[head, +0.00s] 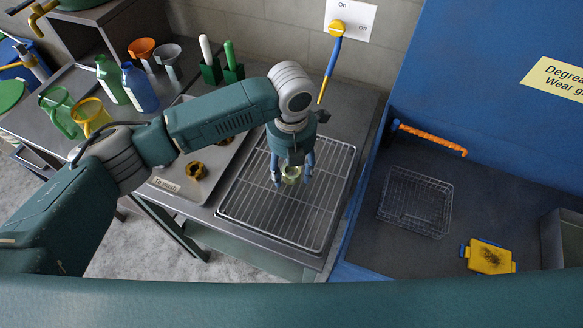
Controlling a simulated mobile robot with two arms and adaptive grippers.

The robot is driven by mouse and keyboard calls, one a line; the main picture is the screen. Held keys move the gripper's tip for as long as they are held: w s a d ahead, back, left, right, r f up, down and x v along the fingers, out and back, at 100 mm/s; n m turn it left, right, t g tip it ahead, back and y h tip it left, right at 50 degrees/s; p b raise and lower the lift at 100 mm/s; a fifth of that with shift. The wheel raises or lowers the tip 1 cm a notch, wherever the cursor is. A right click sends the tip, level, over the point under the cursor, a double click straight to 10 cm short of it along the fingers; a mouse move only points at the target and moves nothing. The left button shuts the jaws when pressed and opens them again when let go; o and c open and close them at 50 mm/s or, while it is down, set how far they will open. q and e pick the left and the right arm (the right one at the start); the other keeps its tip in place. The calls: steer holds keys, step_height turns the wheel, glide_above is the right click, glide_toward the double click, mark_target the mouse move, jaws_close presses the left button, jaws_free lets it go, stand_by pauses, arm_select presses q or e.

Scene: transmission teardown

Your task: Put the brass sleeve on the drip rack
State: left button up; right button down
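The brass sleeve (291,174) is a small, pale yellow ring on the wire bars of the drip rack (245,205), near its middle. My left gripper (292,177) points down over it. Its blue fingers stand apart on either side of the sleeve, with small gaps seeming to show, so it looks open around it. The gripper body hides part of the sleeve and the rack behind it. My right gripper is not in view.
The "To wash" tray (165,185) left of the rack holds brown toothed parts (196,171). Jugs, bottles and funnels stand at the back left. Right of a blue partition are a wire basket (415,202) and a yellow brush-like item (489,257). The rack's front is clear.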

mark_target(292, 171)
arm_select(q)
steer(key=shift+r, duration=0.6)
step_height(292, 171, up, 11)
steer(key=b, duration=0.3)
steer(key=shift+s, duration=0.1)
